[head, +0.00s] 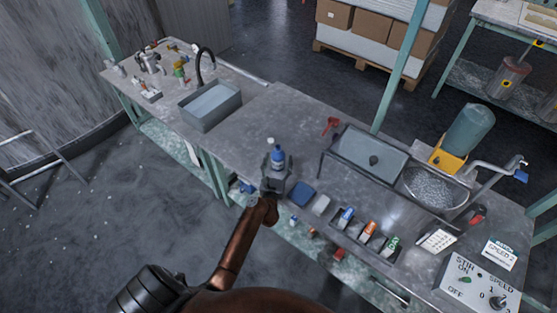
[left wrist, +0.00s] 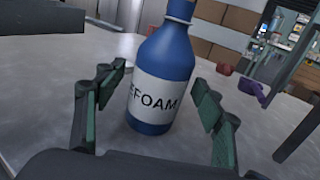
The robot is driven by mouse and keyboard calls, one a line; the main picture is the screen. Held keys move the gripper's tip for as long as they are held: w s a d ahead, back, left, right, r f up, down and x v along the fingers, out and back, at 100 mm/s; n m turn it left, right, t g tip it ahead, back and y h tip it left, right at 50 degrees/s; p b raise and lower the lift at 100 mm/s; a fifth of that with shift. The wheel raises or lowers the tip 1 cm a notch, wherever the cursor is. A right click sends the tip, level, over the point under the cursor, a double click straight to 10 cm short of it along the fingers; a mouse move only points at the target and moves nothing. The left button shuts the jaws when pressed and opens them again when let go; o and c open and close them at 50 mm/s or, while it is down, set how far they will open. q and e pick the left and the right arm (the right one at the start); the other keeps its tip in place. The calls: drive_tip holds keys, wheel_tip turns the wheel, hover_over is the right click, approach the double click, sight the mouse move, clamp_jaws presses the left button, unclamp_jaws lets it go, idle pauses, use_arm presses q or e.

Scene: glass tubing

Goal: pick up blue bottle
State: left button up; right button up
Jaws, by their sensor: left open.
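The blue bottle (head: 278,157) stands upright on the grey worktop in the head view, near its front edge. In the left wrist view the blue bottle (left wrist: 165,75) has a white label with letters reading "FOAM". My left gripper (head: 276,180) is at the bottle from the front side. In the left wrist view the left gripper (left wrist: 160,108) is open, with one green-padded finger on each side of the bottle and visible gaps between. The bottle's cap is cut by the top of that view. My right gripper is not in view.
A grey tray (head: 345,165) and a red scoop (head: 331,125) lie right of the bottle. A blue sponge-like block (head: 300,195) is close by at the front edge. A sink (head: 212,106) is at the left. The worktop (head: 245,135) left of the bottle is clear.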

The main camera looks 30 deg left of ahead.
use_arm(q)
drive_tip(key=c, duration=1.4)
drive_tip(key=shift+r, duration=0.1)
